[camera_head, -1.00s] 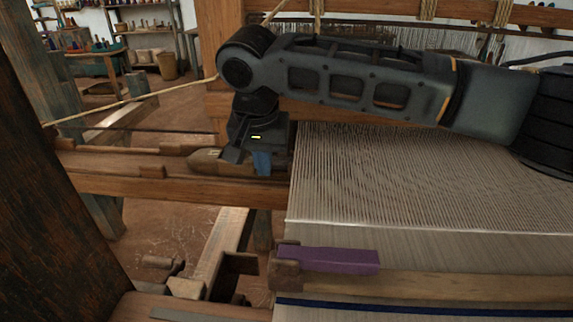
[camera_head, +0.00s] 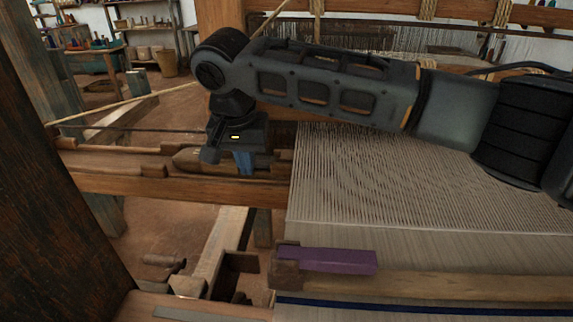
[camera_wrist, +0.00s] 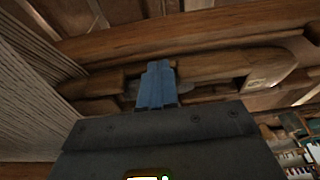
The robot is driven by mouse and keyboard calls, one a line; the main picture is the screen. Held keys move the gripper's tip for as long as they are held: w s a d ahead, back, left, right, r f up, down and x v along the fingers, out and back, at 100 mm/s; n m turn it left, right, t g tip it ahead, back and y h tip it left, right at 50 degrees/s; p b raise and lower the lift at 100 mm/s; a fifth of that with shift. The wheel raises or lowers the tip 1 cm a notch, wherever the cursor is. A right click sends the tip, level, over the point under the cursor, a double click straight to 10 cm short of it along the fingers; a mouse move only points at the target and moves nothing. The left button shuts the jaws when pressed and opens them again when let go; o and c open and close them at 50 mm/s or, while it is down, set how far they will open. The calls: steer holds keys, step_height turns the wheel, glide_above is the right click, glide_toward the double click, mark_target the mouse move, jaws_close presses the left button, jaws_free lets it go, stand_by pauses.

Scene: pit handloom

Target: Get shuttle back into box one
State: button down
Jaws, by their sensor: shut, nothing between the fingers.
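The brown wooden shuttle (camera_head: 193,163) lies lengthwise on the loom's wooden race beam, left of the warp, with its pointed end to the left. It also shows in the wrist view (camera_wrist: 268,78), pointing right there. The left end of the beam has raised wooden blocks (camera_head: 152,148) that look like the shuttle box, probably box one. My gripper (camera_head: 245,163) is shut with blue fingers pointing down at the beam, by the shuttle's right part. In the wrist view the fingers (camera_wrist: 157,84) overlap the shuttle; contact cannot be told. My gripper hides part of the shuttle.
The pale warp (camera_head: 400,165) spreads to the right of the beam end. A purple block (camera_head: 340,260) rests on the front wooden bar. A dark post (camera_head: 50,200) stands at near left. A cord (camera_head: 130,105) runs across above the beam.

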mark_target(207, 176)
steer(key=shift+w+a+f, duration=0.1)
steer(key=shift+a, duration=0.55)
steer(key=shift+w+a+f, duration=0.1)
steer(key=shift+a, duration=0.55)
steer(key=shift+a, duration=0.1)
steer(key=shift+w+a+p, duration=0.2)
steer(key=shift+a+p, duration=0.1)
steer(key=shift+a, duration=0.75)
steer(key=shift+w+a+p, duration=0.2)
steer(key=shift+a+p, duration=0.1)
steer(key=shift+a, duration=0.75)
steer(key=shift+a, duration=0.15)
steer(key=shift+w+a, duration=0.1)
steer(key=shift+a, duration=0.65)
steer(key=shift+w+a, duration=0.2)
steer(key=shift+a, duration=0.45)
steer(key=shift+w+a, duration=0.15)
steer(key=shift+a, duration=0.5)
steer(key=shift+a, duration=0.1)
steer(key=shift+w+a+b, duration=0.2)
steer(key=shift+a+b, duration=0.05)
steer(key=shift+a, duration=0.7)
steer(key=shift+w+a+b, duration=0.2)
steer(key=shift+a, duration=0.7)
